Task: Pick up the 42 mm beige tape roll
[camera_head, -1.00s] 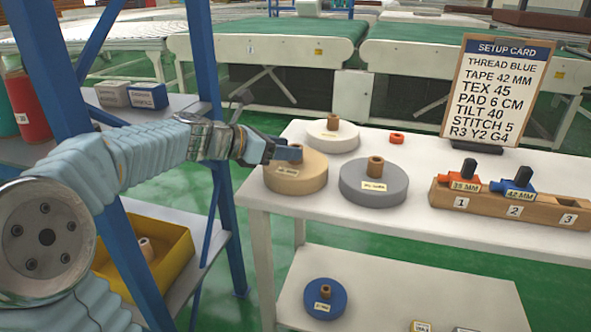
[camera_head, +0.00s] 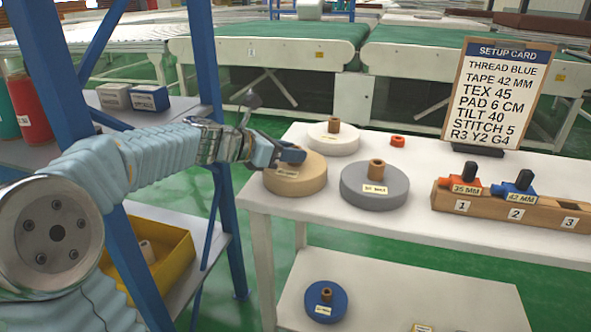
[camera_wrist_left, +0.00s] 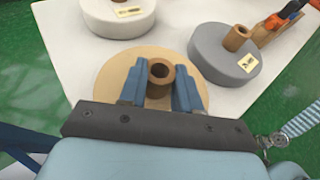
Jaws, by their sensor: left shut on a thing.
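The beige tape roll (camera_head: 297,186) is a flat disc with a brown core, lying on the white table at its left end. Its label is too small to read. My left gripper (camera_head: 291,155) is at its top. In the left wrist view the blue fingers (camera_wrist_left: 160,88) stand on either side of the brown core (camera_wrist_left: 161,71), shut on it, with the beige disc (camera_wrist_left: 112,68) below. In the head view the gripper hides the core. I cannot see a gap between roll and table. My right gripper is not in view.
A white roll (camera_head: 333,145) stands behind and a grey roll (camera_head: 374,187) to the right, both close. A small orange ring (camera_head: 397,141), a wooden block with gauges (camera_head: 500,208) and a setup card (camera_head: 494,95) are further right. A blue rack post (camera_head: 215,130) is left of the table.

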